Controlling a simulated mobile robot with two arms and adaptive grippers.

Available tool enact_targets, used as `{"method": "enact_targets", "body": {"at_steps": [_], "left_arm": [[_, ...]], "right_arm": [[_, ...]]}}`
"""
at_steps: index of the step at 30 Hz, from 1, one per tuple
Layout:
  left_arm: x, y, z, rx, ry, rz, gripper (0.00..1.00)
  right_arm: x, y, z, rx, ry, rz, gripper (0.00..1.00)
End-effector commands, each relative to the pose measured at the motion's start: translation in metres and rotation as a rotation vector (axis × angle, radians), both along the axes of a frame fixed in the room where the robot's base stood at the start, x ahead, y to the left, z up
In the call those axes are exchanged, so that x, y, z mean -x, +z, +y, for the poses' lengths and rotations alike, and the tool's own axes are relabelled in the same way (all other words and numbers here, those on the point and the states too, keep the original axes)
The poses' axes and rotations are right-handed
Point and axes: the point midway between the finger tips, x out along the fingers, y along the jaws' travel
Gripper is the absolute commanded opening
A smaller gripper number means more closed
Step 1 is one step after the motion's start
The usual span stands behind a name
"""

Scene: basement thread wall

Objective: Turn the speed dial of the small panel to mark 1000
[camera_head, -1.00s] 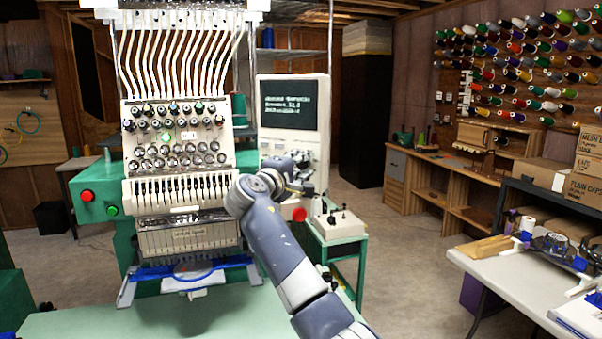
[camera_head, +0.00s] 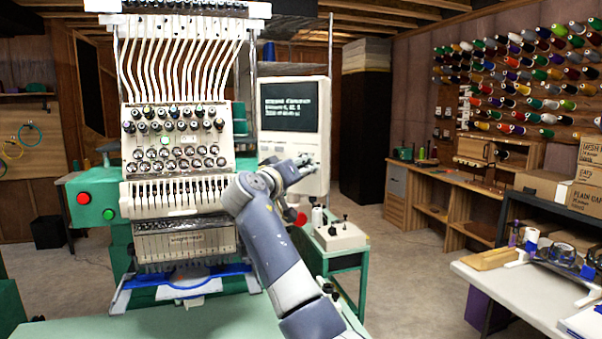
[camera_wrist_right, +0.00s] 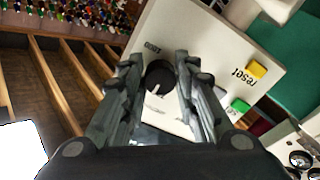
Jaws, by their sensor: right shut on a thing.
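The small panel (camera_head: 324,140) is the pale housing under the dark screen, right of the embroidery machine. In the right wrist view its face (camera_wrist_right: 200,40) carries a black round speed dial (camera_wrist_right: 160,75) with a white pointer line on its lower part in the picture. A printed mark (camera_wrist_right: 152,47), apparently 1000, sits above the dial, upside down. My right gripper (camera_head: 306,167) is at the panel's lower front; in the wrist view its fingers (camera_wrist_right: 158,85) are on both sides of the dial, shut on it. In the head view the gripper hides the dial. My left gripper is not in view.
A yellow button (camera_wrist_right: 257,69) labelled reset and a green button (camera_wrist_right: 240,105) sit right of the dial in the wrist view. The embroidery machine (camera_head: 180,190) stands left of my arm. A small green stand (camera_head: 345,262) with a pale box (camera_head: 342,238) is below the panel.

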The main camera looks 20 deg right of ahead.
Motion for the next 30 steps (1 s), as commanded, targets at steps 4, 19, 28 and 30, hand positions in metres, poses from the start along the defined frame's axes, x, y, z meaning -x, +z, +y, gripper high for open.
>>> {"method": "enact_targets", "body": {"at_steps": [4, 19, 28, 30], "left_arm": [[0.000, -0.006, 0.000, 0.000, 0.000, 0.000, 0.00], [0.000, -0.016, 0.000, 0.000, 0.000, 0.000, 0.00], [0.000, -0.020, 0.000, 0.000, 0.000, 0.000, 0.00], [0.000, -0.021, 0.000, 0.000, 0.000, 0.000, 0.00]], "right_arm": [[0.000, 0.006, 0.001, -0.099, 0.005, -0.107, 0.04], [0.000, 0.008, 0.002, -0.450, 0.006, -0.425, 0.04], [0.000, 0.009, 0.002, -0.662, 0.008, -0.617, 0.04], [0.000, 0.009, 0.002, -0.711, 0.008, -0.661, 0.04]]}}
